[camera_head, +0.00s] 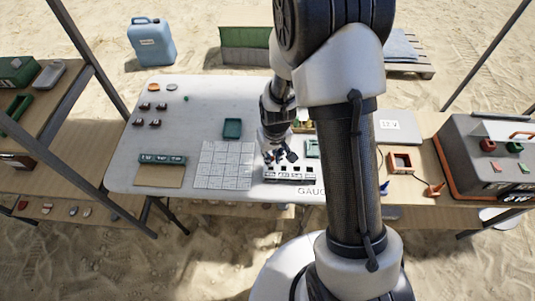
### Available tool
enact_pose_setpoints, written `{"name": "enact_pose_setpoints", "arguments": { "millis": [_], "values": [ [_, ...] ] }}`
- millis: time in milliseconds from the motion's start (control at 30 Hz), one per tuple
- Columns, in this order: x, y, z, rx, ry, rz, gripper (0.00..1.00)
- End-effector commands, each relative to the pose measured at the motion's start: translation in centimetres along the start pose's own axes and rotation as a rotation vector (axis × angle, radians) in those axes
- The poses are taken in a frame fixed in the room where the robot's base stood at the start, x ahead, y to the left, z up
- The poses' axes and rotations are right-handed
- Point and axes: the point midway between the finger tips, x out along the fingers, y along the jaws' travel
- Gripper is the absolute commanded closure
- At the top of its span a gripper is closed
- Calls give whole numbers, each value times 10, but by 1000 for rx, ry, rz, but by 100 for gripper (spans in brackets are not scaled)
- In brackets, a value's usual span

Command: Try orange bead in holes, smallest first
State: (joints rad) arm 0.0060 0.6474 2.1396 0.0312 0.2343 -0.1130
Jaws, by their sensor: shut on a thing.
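My gripper (282,158) points down at the right part of the white table, close over the back edge of a pale gauge block (290,173). The block has a row of dark openings and stands by the letters "GAUG" on the table's front edge; my arm covers the rest of the word. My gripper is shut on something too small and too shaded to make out. I cannot make out an orange bead at the fingertips. I cannot tell whether the gripper touches the block.
A white grid sheet (226,164) lies left of the block, with a green tray (232,128) behind it. A dark green rack (162,159) and several dark small pieces (154,123) are further left. An orange disc (154,86) lies at the back left. My arm hides the table's right part.

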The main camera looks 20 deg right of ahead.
Motion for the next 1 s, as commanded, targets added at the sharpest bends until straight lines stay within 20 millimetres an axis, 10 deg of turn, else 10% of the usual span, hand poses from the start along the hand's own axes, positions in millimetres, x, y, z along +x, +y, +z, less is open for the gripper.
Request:
{"name": "enact_pose_setpoints", "arguments": {
  "millis": [1000],
  "values": [
    [42,-1,5,-1,0,0,95]
  ]
}}
